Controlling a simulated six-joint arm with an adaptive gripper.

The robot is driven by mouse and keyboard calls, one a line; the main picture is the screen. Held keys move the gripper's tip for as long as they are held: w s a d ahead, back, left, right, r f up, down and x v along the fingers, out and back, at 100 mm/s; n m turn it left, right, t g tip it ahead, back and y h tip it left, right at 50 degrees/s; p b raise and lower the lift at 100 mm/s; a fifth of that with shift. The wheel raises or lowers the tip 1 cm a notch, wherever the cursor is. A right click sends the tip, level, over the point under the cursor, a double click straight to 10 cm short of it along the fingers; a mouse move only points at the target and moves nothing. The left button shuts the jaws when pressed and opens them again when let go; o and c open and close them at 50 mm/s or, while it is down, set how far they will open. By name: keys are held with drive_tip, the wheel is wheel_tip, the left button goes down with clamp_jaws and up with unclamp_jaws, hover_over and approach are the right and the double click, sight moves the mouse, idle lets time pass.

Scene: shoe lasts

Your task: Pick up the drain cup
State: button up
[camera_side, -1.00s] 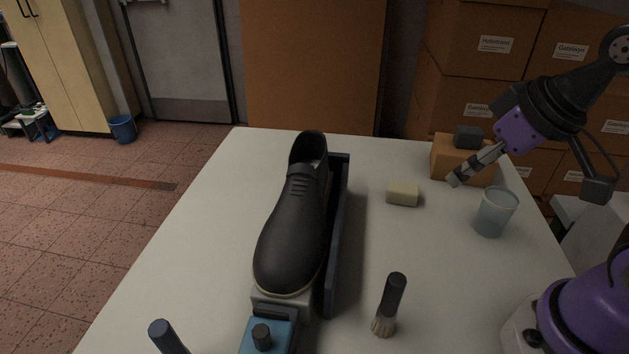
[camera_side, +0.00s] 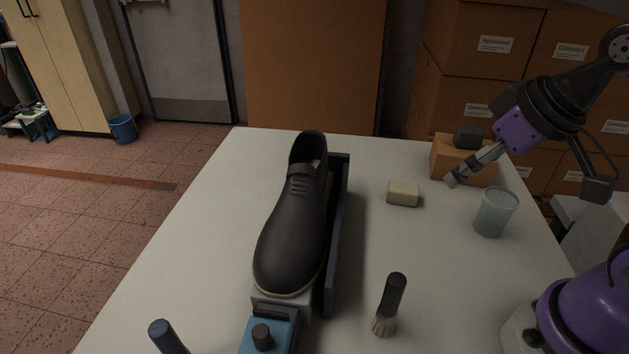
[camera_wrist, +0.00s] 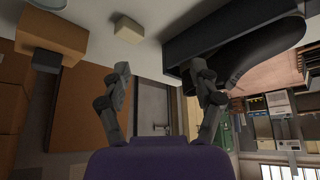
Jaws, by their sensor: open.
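The drain cup (camera_side: 495,212) is a pale blue-green translucent cup standing upright at the right side of the white table in the side view. My gripper (camera_side: 451,181) is above the table, to the left of the cup and a little higher in the picture, tilted down to the left. It is apart from the cup. In the wrist view my gripper (camera_wrist: 160,80) has its two fingers spread wide with nothing between them.
A black shoe (camera_side: 292,220) sits on a fixture in mid-table. A cream block (camera_side: 403,193) lies left of my gripper. An orange box (camera_side: 446,158) with a dark block stands behind it. Bare table lies between brush and cup.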

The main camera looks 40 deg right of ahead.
idle(0.4)
drive_tip(key=m+g, duration=0.6)
drive_tip(key=m, duration=1.9)
approach(497, 206)
wheel_tip(497, 206, down, 2)
drive_tip(key=d, duration=0.2)
drive_tip(key=f, duration=1)
drive_tip(key=shift+w+d, duration=0.15)
drive_tip(key=shift+d, duration=0.25)
drive_tip(key=c, duration=1)
